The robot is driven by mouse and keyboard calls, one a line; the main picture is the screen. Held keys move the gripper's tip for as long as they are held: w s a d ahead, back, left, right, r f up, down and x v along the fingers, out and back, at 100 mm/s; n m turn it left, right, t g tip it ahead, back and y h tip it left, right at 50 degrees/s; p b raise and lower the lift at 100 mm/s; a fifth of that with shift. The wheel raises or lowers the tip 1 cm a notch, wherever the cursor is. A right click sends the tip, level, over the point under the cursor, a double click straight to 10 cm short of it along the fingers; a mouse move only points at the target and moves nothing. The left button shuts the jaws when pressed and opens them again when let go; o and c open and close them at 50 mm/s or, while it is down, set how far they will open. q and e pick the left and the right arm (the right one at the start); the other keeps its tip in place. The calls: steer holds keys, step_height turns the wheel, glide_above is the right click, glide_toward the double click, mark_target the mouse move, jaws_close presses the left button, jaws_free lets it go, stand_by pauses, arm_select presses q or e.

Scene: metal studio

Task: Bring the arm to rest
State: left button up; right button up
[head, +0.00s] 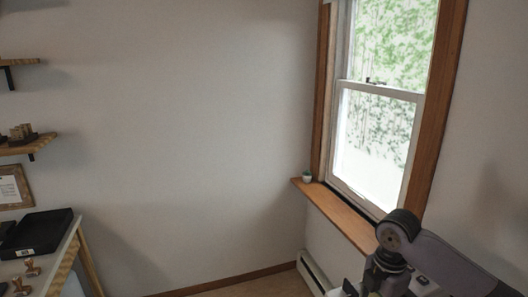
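My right arm (445,262) comes in from the lower right, with a dark rounded joint (398,229) in front of the window sill. From that joint the wrist (384,268) points down to the bottom edge of the head view. The fingers at its end are cut off or too unclear to read, so I cannot see whether they hold anything. My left arm and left gripper do not show.
A table (62,254) at the lower left bears a black tray (36,234) and small wooden stamps (32,268). Shelves (30,145) hang above it. A wooden window sill (340,213) holds a small pot (307,176). A heater (312,272) stands below. The middle floor looks clear.

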steer(key=s+a+f+m+t+y, duration=0.25)
steer(key=s+a+f+m, duration=0.45)
steer(key=s+a+f, duration=0.5)
steer(key=s+d+f+m+t+h, duration=0.1)
steer(key=s+d+m, duration=0.3)
steer(key=s+m, duration=0.25)
steer(key=s+d+f+m+h, duration=0.1)
steer(key=s+d+f+m, duration=0.1)
steer(key=s+d+m, duration=0.35)
step_height(320, 180, down, 25)
steer(key=s+a+g, duration=0.1)
steer(key=s+a, duration=0.1)
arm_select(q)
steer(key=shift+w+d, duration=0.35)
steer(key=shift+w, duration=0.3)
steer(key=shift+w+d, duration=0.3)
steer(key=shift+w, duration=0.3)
arm_select(e)
steer(key=s+d+f+g, duration=0.1)
steer(key=s+d+f, duration=0.2)
steer(key=s+f, duration=1.4)
steer(key=shift+s+d, duration=0.15)
steer(key=shift+s, duration=0.15)
